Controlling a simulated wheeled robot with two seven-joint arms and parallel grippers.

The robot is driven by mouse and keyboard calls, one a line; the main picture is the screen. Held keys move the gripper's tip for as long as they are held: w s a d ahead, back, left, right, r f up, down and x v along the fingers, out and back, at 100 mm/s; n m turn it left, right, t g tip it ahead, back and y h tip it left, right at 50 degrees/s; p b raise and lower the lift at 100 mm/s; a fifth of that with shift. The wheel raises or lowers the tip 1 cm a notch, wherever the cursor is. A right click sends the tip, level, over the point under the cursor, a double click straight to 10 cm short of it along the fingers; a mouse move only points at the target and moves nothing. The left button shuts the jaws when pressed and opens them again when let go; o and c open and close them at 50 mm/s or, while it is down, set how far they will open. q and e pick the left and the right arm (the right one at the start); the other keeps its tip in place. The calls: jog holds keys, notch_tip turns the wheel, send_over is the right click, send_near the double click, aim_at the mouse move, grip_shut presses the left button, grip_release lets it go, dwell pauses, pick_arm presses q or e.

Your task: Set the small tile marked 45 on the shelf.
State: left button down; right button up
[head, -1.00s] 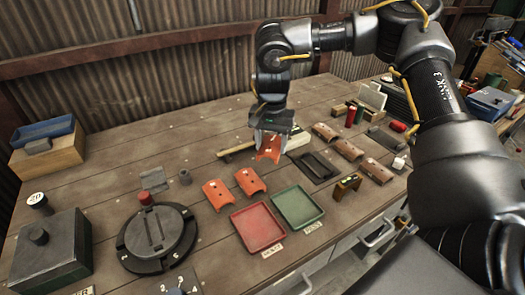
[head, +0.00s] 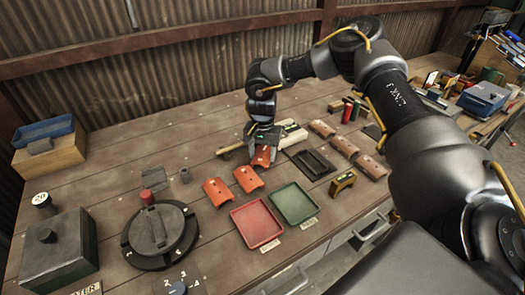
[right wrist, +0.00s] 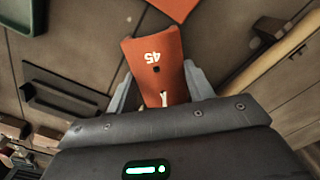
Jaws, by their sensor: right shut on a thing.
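The small orange-red curved tile marked 45 (head: 262,157) is between the fingers of my right gripper (head: 262,146). In the right wrist view the tile (right wrist: 156,65) shows its white 45, with a grey finger on each side. My right gripper (right wrist: 156,92) is shut on it. The tile is low over or on the bench; I cannot tell whether it touches. Two similar orange tiles, one (head: 216,190) and another (head: 248,178), lie just in front of it. No thing is clearly identifiable as the shelf. My left gripper is not in view.
A red tray (head: 256,222) and a green tray (head: 295,203) stand near the front edge. A round dark fixture (head: 158,235) and a grey box (head: 58,250) stand left.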

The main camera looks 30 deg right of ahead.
aim_at(262, 154)
jog(key=shift+s, duration=0.1)
jog(key=o, duration=1)
jog(key=shift+f, duration=0.1)
jog(key=shift+r, duration=0.7)
notch_tip(262, 154, up, 11)
jog(key=b, duration=0.1)
